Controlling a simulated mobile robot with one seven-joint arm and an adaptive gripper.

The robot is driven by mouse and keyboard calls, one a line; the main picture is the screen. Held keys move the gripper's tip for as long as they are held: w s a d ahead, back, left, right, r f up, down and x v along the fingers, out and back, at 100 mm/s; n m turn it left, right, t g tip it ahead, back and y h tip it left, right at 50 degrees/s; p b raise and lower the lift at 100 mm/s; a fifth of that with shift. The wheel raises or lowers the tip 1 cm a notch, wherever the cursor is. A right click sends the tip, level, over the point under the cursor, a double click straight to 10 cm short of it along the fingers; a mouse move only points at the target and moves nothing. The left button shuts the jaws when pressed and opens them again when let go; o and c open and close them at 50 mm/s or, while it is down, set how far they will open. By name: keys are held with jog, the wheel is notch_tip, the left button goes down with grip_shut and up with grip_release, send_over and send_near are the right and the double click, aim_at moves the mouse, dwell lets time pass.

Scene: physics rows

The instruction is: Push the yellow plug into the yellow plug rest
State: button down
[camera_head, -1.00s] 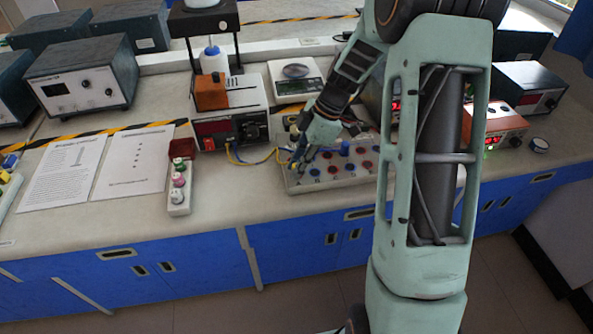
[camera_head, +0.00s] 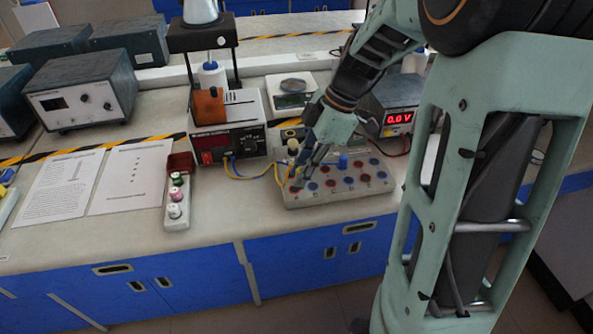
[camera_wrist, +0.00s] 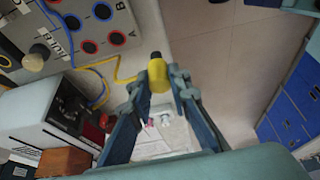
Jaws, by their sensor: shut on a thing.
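My gripper (camera_wrist: 160,88) is shut on the yellow plug (camera_wrist: 157,72), which sits between the fingertips with its dark end showing in the wrist view. In the head view my gripper (camera_head: 299,180) is at the left end of the pale socket panel (camera_head: 345,197), which carries red and blue sockets. The panel also shows at the top left of the wrist view (camera_wrist: 60,12). A yellow cable (camera_wrist: 112,66) runs near the plug. I cannot make out the yellow plug rest with certainty. Whether the plug touches anything is not clear.
A meter box (camera_head: 230,143) with a red display stands behind the panel on the left. A small rack (camera_head: 177,222) with coloured pieces and paper sheets (camera_head: 130,177) lie further left. A power supply (camera_head: 400,118) reading 0.0 V stands at the back right. Open bench lies between rack and panel.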

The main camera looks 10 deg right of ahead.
jog(key=s+r, duration=0.3)
jog(key=s, duration=0.4)
jog(key=shift+s, duration=0.2)
jog(key=shift+d, duration=0.1)
jog(key=w+d+f+m+t+h+p, duration=0.15)
jog(key=w+m+p, duration=0.25)
jog(key=w+m, duration=1)
jog(key=w+d+f+m+t+h+p, duration=0.1)
jog(key=w+f+m+t+h+p, duration=0.25)
jog(key=w, duration=1.95)
jog(key=shift+m+g+y, duration=0.25)
jog(key=shift+g+y, duration=0.05)
jog(key=b+x, duration=0.1)
jog(key=x, duration=0.1)
jog(key=b+x, duration=0.1)
jog(key=x, duration=0.1)
jog(key=shift+s+d+f+b, duration=0.15)
jog(key=shift+s+d+b, duration=0.15)
jog(key=shift+s+b, duration=0.05)
jog(key=shift+f+b, duration=0.45)
jog(key=shift+f, duration=0.3)
jog(key=shift+f+b, duration=1.15)
jog(key=c, duration=1.7)
grip_release()
jog(key=shift+c, duration=0.2)
